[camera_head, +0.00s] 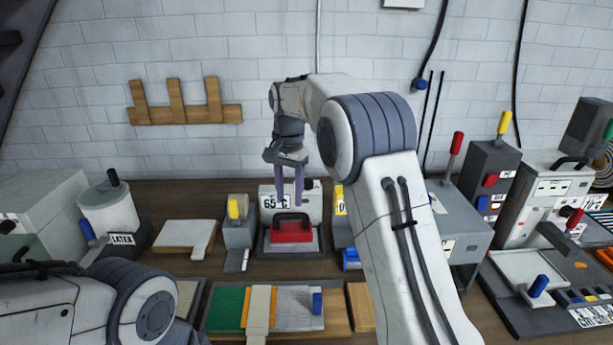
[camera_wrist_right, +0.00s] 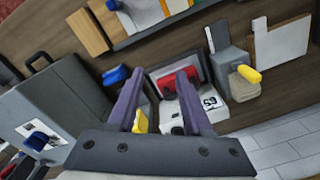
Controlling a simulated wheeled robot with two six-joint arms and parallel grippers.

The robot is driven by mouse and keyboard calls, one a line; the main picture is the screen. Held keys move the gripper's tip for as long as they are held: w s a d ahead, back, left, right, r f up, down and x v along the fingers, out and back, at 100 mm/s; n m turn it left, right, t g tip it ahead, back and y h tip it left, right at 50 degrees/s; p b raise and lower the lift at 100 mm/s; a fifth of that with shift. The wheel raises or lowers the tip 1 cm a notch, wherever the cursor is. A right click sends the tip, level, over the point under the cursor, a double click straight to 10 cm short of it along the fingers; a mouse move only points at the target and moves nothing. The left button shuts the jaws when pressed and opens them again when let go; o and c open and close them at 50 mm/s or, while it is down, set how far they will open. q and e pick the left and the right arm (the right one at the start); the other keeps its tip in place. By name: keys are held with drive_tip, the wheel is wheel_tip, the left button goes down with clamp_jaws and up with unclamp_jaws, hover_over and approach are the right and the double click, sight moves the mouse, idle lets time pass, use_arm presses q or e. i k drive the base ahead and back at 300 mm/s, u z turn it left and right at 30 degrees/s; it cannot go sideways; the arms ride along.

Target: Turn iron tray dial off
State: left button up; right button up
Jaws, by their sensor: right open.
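The iron tray is a dark tray (camera_head: 264,247) with a red iron (camera_head: 291,236) lying on it. A white box (camera_head: 268,192) with a "65°C" label stands at its back. A small black knob, which looks like the dial (camera_head: 309,184), shows on the box right of my fingers. In the right wrist view a dark knob (camera_wrist_right: 178,130) shows low between the fingers, partly hidden by the gripper body. The fingers also show in the right wrist view (camera_wrist_right: 160,74). My left gripper is out of view.
A grey block with a yellow lever (camera_head: 233,209) stands left of the tray. A yellow-labelled block (camera_head: 341,202) stands close on its right, with a blue piece (camera_head: 351,258) in front. A board with green and tan strips (camera_head: 228,308) lies nearer. Machines with levers fill the right.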

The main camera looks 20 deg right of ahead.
sight(308, 183)
drive_tip(key=z, duration=0.1)
drive_tip(key=k, duration=0.3)
drive_tip(key=u, duration=0.75)
drive_tip(key=i, duration=0.75)
drive_tip(key=z, duration=0.6)
drive_tip(key=i, duration=0.6)
drive_tip(key=z, duration=0.6)
